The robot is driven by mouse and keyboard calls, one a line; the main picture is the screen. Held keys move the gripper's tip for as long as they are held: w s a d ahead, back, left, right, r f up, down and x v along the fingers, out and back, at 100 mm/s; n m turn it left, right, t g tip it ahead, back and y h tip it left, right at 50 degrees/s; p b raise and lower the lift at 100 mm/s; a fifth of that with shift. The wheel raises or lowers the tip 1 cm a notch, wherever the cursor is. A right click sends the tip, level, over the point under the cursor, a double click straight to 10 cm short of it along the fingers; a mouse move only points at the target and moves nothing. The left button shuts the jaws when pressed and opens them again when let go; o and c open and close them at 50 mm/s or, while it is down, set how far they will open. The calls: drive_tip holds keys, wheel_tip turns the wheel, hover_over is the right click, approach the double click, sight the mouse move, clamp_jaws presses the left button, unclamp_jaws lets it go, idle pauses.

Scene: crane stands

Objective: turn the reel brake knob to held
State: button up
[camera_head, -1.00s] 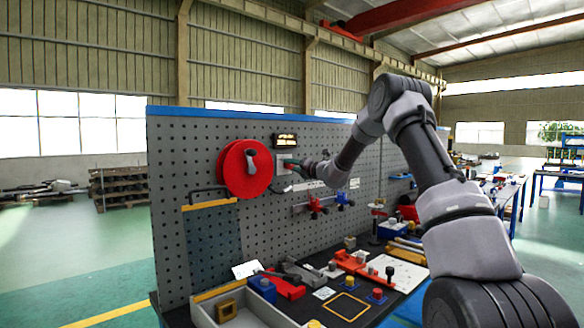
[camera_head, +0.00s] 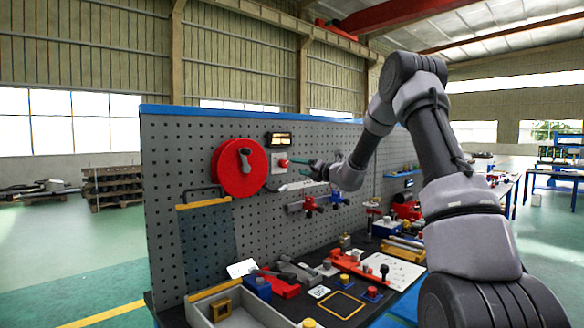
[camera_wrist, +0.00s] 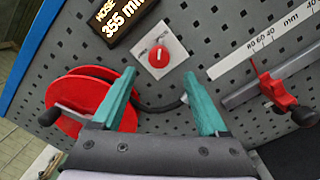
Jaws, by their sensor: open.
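The reel brake knob (camera_wrist: 159,57) is a small red knob on a pale square plate (camera_wrist: 172,46), mounted on the pegboard. A pale line runs along the knob, pointing roughly up in the wrist view. The knob also shows in the head view (camera_head: 283,163), right of the red reel (camera_head: 240,182). The reel with its dark crank handle (camera_wrist: 60,114) is at the left in the wrist view. My gripper (camera_wrist: 165,75) is open and empty, its teal fingers spread below the knob in the wrist view. In the head view my gripper (camera_head: 311,169) is right of the knob, apart from it.
A dark display (camera_wrist: 130,20) reading "HOSE" and about 355 is above the knob. A ruled rail (camera_wrist: 265,55) with a red slider (camera_wrist: 277,93) is at the right. A dark hose (camera_wrist: 160,106) runs below the knob. The bench below holds a tray (camera_head: 240,316) and several fixtures.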

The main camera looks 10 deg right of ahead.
drive_tip(key=v, duration=0.2)
drive_tip(key=shift+s+d, duration=0.2)
drive_tip(key=shift+s, duration=0.1)
drive_tip(key=s+a+r+n+g, duration=0.2)
drive_tip(key=s+a+n+g, duration=0.1)
drive_tip(key=s+n, duration=0.4)
drive_tip(key=s+a+r+n+g, duration=0.25)
drive_tip(key=s+n, duration=0.25)
drive_tip(key=s, duration=0.4)
drive_tip(key=s+a+r+n+g, duration=0.35)
drive_tip(key=s+n, duration=0.25)
drive_tip(key=s, duration=0.3)
drive_tip(key=s+d+f+n+h, duration=0.2)
drive_tip(key=s+d+n+h, duration=0.2)
drive_tip(key=s+n, duration=0.4)
drive_tip(key=s+d+f+n+h, duration=0.2)
drive_tip(key=s+d+n+h, duration=0.2)
drive_tip(key=s, duration=1.2)
drive_tip(key=d+n, duration=0.3)
drive_tip(key=n, duration=0.1)
drive_tip(key=shift+d+f+t, duration=0.2)
drive_tip(key=shift+f+t, duration=0.15)
drive_tip(key=shift+t, duration=0.05)
